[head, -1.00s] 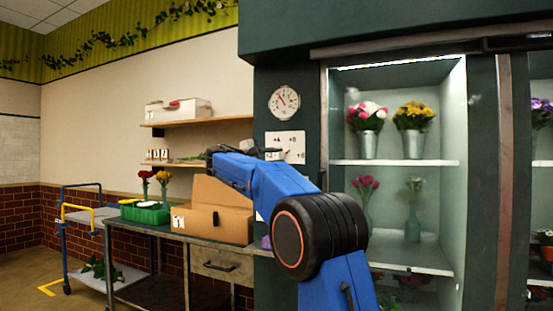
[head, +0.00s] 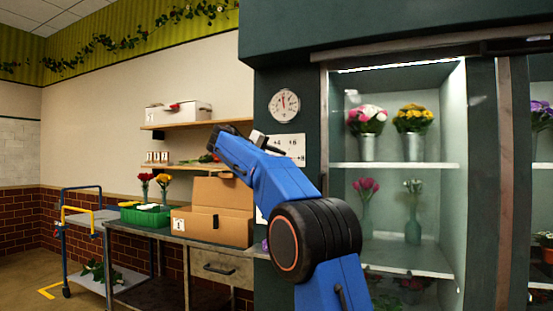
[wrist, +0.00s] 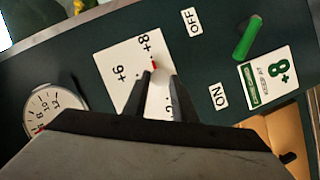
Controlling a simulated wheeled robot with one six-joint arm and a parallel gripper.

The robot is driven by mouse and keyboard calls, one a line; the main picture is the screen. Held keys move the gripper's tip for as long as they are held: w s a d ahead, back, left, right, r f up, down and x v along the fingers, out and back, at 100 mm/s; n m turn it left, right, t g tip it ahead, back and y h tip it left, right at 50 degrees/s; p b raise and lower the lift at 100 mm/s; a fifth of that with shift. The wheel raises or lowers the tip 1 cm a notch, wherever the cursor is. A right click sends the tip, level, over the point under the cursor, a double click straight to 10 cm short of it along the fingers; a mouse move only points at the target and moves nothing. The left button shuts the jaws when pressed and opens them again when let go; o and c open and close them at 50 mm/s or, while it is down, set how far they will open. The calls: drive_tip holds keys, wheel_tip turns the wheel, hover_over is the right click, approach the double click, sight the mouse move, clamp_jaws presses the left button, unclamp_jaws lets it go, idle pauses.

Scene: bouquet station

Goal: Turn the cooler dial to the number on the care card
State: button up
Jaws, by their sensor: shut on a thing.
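The care card (wrist: 268,76) in the wrist view is white and green and reads +8. The cooler's white dial plate (wrist: 112,62) shows +6, +8 and a partly hidden 2. My gripper (wrist: 159,78) is over the plate, shut on the dial knob, which its fingers mostly hide. A red mark (wrist: 154,65) shows by the fingertips, on the side towards +8; its exact aim is hard to tell. In the head view, the dial plate (head: 295,141) is partly behind my arm.
A round gauge (head: 284,104) hangs above the plate. A green handle (wrist: 247,38) sits between OFF and ON labels. The glass cooler with flowers stands right of my arm. A cardboard box (head: 222,196) stands on the bench at left.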

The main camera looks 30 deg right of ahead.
idle(0.5)
drive_tip(key=o, duration=1)
drive_tip(key=shift+f, duration=0.1)
drive_tip(key=shift+o, duration=0.2)
drive_tip(key=v, duration=1.7)
drive_tip(key=shift+s+a, duration=0.15)
